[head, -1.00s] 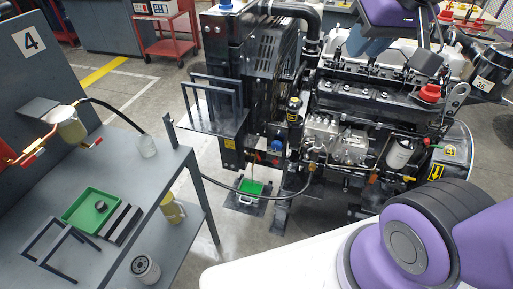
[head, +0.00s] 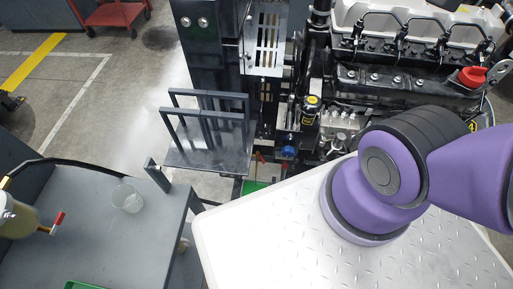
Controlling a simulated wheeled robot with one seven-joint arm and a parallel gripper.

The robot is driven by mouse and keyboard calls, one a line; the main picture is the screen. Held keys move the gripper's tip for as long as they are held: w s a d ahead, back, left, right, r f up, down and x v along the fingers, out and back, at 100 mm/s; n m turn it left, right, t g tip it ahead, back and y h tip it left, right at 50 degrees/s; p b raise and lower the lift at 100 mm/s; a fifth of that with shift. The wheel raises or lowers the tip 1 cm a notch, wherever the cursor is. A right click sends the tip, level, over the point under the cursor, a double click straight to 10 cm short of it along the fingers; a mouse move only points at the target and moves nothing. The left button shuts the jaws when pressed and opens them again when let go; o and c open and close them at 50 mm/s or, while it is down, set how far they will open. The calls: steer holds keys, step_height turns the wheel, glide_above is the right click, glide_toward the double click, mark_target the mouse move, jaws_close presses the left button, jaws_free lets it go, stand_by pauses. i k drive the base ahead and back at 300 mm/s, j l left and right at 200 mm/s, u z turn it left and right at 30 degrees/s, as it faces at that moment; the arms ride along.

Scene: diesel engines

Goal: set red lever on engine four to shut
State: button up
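The engine (head: 400,80) stands at the upper right, partly hidden by my purple arm. A small red part (head: 259,157) shows low by the engine's front, above a green tray (head: 252,187); I cannot tell whether it is a lever or how it is set. My gripper is out of view; only my purple arm links show.
A grey bench (head: 95,235) with a clear glass jar (head: 127,199) is at lower left. A dark shelf with upright frames (head: 205,155) juts out in front of the engine. A red cart (head: 112,14) stands behind. Floor at left is open.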

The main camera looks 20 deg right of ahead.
mark_target(261, 157)
steer(key=k+l+u, duration=0.1)
steer(key=k, duration=0.7)
steer(key=k+l+u, duration=0.1)
steer(key=k+l, duration=0.15)
steer(key=k, duration=0.55)
